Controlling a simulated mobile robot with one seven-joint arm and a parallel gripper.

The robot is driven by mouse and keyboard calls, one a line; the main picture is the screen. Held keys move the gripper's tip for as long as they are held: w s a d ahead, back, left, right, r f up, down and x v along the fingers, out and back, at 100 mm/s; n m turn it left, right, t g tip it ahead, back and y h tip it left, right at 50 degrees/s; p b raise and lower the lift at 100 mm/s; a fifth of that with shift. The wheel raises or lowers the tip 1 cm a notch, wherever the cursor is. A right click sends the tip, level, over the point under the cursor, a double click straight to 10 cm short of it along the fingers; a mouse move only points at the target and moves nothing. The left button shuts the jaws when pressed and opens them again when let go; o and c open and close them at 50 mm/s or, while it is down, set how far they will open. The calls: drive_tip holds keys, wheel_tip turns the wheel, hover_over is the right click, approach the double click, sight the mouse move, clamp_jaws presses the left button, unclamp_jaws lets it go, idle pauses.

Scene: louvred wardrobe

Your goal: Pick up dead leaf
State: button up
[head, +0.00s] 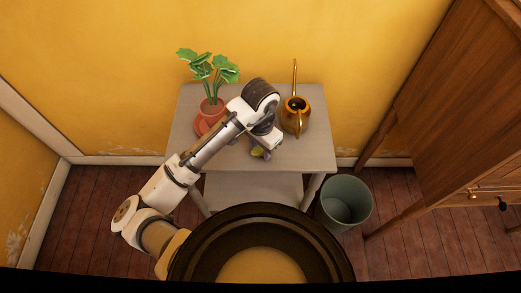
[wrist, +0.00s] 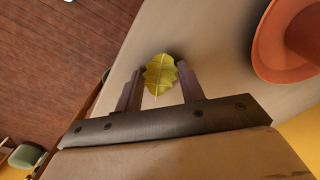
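The dead leaf (wrist: 160,74) is yellow-green and lies on the pale table (head: 305,151). In the wrist view it sits between the two fingertips of my gripper (wrist: 158,82), which are apart with a small gap on each side of it. In the head view my gripper (head: 264,151) is low over the front middle of the table. The leaf (head: 257,153) shows there as a small yellow-green patch, partly hidden by my gripper.
A potted plant (head: 211,108) in a terracotta pot and saucer stands at the table's back left. A brass watering can (head: 295,117) stands at the back right. A grey-green bin (head: 346,202) is on the floor to the right, before a wooden wardrobe (head: 460,100).

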drive_tip(key=c, duration=0.7)
drive_tip(key=shift+r, duration=0.1)
